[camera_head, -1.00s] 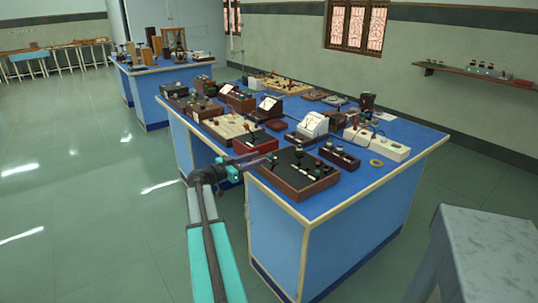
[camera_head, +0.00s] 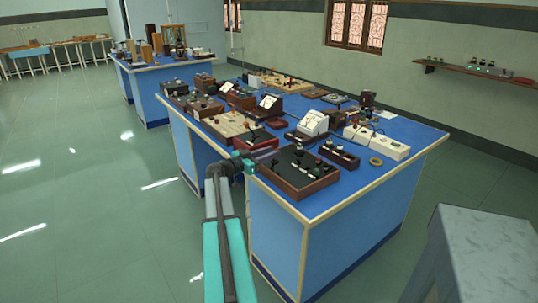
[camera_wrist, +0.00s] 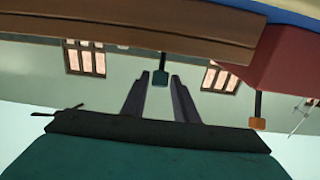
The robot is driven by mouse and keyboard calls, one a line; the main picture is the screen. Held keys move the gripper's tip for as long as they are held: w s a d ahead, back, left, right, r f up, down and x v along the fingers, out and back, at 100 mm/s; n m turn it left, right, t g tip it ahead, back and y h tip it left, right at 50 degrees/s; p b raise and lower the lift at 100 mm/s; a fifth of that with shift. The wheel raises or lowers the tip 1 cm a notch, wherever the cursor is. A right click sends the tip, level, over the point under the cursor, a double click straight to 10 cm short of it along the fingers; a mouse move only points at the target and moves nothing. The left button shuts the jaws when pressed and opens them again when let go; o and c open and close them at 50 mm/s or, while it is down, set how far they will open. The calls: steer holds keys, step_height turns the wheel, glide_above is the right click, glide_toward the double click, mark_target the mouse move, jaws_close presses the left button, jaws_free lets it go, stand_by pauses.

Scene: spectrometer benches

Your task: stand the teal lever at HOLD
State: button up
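In the wrist view, which looks upside down, the teal lever (camera_wrist: 160,77) is a dark stalk with a small teal knob. It stands out from the edge of a wooden-sided box (camera_wrist: 120,30). My gripper (camera_wrist: 159,84) is open, and the knob shows between its two fingertips, with a gap on each side. Whether the fingers reach around it in depth I cannot tell. In the head view my gripper (camera_head: 247,161) is at the left end of the black-topped wooden box (camera_head: 300,172). The teal lever and any HOLD mark cannot be made out there.
An orange-tipped lever (camera_wrist: 258,122) and a red box (camera_wrist: 285,60) are close by at right in the wrist view. The red box (camera_head: 257,143) also shows in the head view. Several instruments crowd the blue bench (camera_head: 330,205). A grey stool (camera_head: 485,240) stands at right.

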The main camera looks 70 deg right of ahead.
mark_target(275, 161)
jaws_close()
steer(key=shift+s+d+r+t+y+b, duration=0.15)
steer(key=shift+s+d+r+t+y, duration=0.1)
steer(key=shift+d+t+y, duration=0.4)
steer(key=shift+s+d+r+t+y+b, duration=0.15)
steer(key=shift+s+d+t+y, duration=0.15)
steer(key=shift+y, duration=0.55)
steer(key=shift+s+d+t+y, duration=0.2)
steer(key=shift+t+y, duration=0.15)
steer(key=shift+y, duration=0.15)
steer(key=shift+d+t, duration=0.15)
steer(key=shift+t, duration=0.15)
steer(key=shift+f, duration=0.1)
